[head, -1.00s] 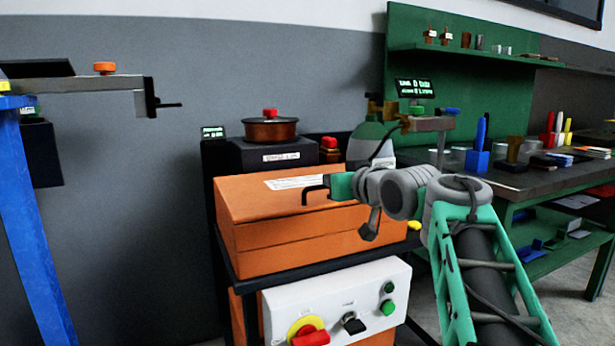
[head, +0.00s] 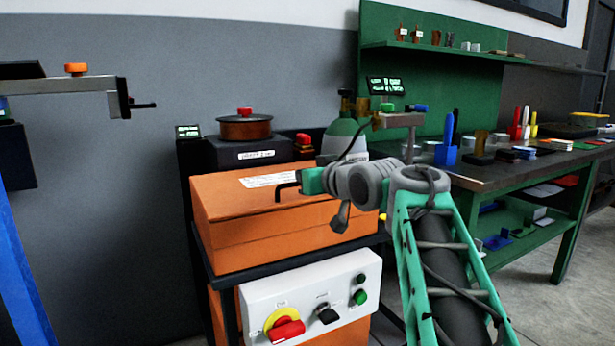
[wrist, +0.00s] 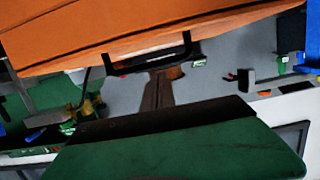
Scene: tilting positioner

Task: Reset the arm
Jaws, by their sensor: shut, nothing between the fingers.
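My arm reaches out from the lower right in the head view. My gripper (head: 310,181) is at its left end, beside the front edge of the orange box's lid and close to a black bar handle (head: 287,186). In the wrist view my gripper (wrist: 165,76) is shut and empty, its dark fingers just short of the black handle (wrist: 150,62). The orange box (head: 235,225) also fills the top of the wrist view (wrist: 120,25). Its lid looks closed. The fingertips are hard to make out in the head view, and I cannot tell whether they touch the handle.
A white panel (head: 262,297) with a red-yellow switch and green button is below the box. A copper pot (head: 245,129) stands behind. A gas cylinder (head: 340,137) is behind my arm. A blue-legged stand (head: 20,260) is left; a green workbench (head: 545,166) is right.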

